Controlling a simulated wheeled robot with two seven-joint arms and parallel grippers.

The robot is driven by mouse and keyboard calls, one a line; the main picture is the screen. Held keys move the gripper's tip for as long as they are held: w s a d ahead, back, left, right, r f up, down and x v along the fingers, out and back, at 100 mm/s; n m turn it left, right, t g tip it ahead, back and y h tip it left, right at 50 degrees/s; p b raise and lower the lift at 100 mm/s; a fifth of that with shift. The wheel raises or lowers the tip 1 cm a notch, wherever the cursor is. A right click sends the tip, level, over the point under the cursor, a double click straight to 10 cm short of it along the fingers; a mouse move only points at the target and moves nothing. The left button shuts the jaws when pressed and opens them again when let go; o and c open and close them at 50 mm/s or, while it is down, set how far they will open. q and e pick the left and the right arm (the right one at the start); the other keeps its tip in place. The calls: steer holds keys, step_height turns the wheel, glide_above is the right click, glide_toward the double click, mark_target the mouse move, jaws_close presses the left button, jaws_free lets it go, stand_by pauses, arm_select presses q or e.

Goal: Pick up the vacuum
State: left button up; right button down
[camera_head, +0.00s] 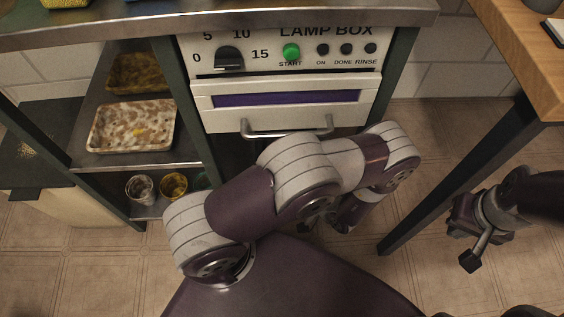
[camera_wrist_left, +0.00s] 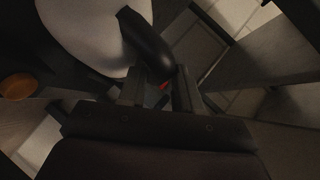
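In the left wrist view a rounded white body with a curved black handle (camera_wrist_left: 148,45) and a small red part shows; it looks like the vacuum (camera_wrist_left: 85,30). My left gripper (camera_wrist_left: 160,88) has its two fingers apart, with the lower end of the handle near or between their tips. I cannot tell whether they touch it. In the head view my left forearm hides most of the left gripper and I cannot make out the vacuum. My right gripper (camera_head: 464,235) is open and empty at the right, beside the wooden table.
A lamp box (camera_head: 290,103) with a dial, green button and handle stands in a metal rack. Its left shelves hold trays (camera_head: 130,128) and small cups (camera_head: 140,188). A wooden table (camera_head: 520,45) with a dark leg (camera_head: 455,185) stands at right. Tiled floor is open at lower right.

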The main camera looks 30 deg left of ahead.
arm_select(q)
jaws_close()
steer(key=shift+r, duration=0.1)
stand_by(1.2)
